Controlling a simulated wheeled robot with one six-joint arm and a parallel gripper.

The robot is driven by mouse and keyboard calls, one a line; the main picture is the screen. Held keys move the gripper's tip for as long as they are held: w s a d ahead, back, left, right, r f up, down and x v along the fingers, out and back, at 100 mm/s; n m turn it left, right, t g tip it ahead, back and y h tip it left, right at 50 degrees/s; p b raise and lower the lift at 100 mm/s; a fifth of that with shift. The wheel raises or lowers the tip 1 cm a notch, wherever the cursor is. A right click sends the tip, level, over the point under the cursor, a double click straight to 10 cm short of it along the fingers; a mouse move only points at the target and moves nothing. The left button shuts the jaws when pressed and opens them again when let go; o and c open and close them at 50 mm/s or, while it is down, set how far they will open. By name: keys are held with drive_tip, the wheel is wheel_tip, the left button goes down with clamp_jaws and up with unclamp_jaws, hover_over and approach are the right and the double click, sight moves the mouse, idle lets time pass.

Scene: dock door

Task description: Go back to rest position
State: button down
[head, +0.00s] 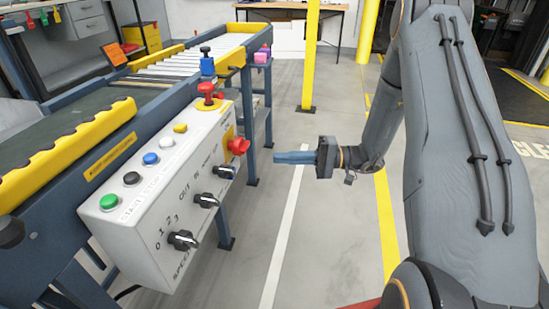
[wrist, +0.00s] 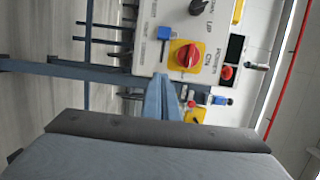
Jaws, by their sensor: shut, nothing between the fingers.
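My gripper (head: 277,157) is shut and empty, in the open space to the right of the control box. Its blue fingers lie together and point left toward the box, with a gap of floor between. In the wrist view the closed fingers (wrist: 163,84) show in front of the box face (wrist: 147,42), which appears turned on its side. The white control box (head: 150,195) carries coloured push buttons, black rotary knobs, a red mushroom button (head: 207,92) on top and a red rotary switch (head: 238,146) on its right end.
A conveyor (head: 120,90) with yellow side guards runs behind the box. A yellow post (head: 310,55) stands further back. A wooden-topped table (head: 290,6) is at the back. The grey floor (head: 330,230) around my gripper is clear.

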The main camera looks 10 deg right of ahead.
idle(0.3)
drive_tip(key=s+a+n+g+h, duration=0.1)
drive_tip(key=s+a+g+h, duration=0.1)
drive_tip(key=s+g+h, duration=0.3)
drive_tip(key=s+a+g+h, duration=0.1)
drive_tip(key=s+a+h, duration=0.15)
drive_tip(key=s, duration=0.55)
drive_tip(key=s+d+r+n+t+h, duration=0.1)
drive_tip(key=s+d+r+t+h, duration=0.35)
drive_tip(key=d+h, duration=0.45)
drive_tip(key=s+a+r+n+g, duration=0.2)
drive_tip(key=s+a+r+n, duration=0.4)
drive_tip(key=s+a, duration=0.65)
drive_tip(key=d+r+m+p, duration=0.3)
drive_tip(key=d+r+p, duration=0.2)
drive_tip(key=r+p, duration=0.3)
drive_tip(key=d+r+m+h+p, duration=0.1)
drive_tip(key=d+r+m+p, duration=0.2)
drive_tip(key=p, duration=1.2)
drive_tip(key=d+r, duration=0.3)
drive_tip(key=r, duration=0.3)
drive_tip(key=shift+w+d, duration=0.15)
drive_tip(key=shift+w, duration=0.2)
